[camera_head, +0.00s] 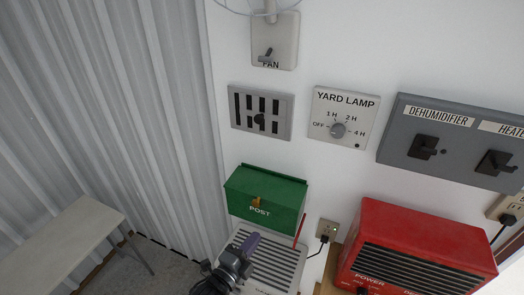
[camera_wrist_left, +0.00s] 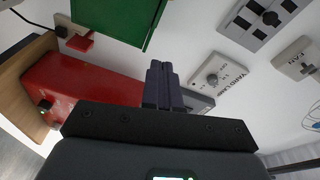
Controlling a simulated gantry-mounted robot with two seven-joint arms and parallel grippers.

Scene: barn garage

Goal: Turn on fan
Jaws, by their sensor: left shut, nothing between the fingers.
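The fan switch (camera_head: 286,38) is a light grey wall plate labelled FAN at the top of the head view. Its small dark lever (camera_head: 267,54) slants down to the left. The plate also shows in the left wrist view (camera_wrist_left: 297,58) at the right. Part of a round wire fan cage (camera_head: 236,10) shows above the switch, cut off by the frame. My left gripper (camera_head: 249,243) is shut and empty, well below the switch, in front of a white vented box. Its dark fingertips are together in the left wrist view (camera_wrist_left: 161,68). My right gripper is not in view.
On the wall are a slider panel (camera_head: 283,119), a yard lamp dial plate (camera_head: 360,110), a dehumidifier and heater panel (camera_head: 395,153) and a green post box (camera_head: 285,190). A red power box (camera_head: 430,225) stands lower right. A bench (camera_head: 75,235) stands left.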

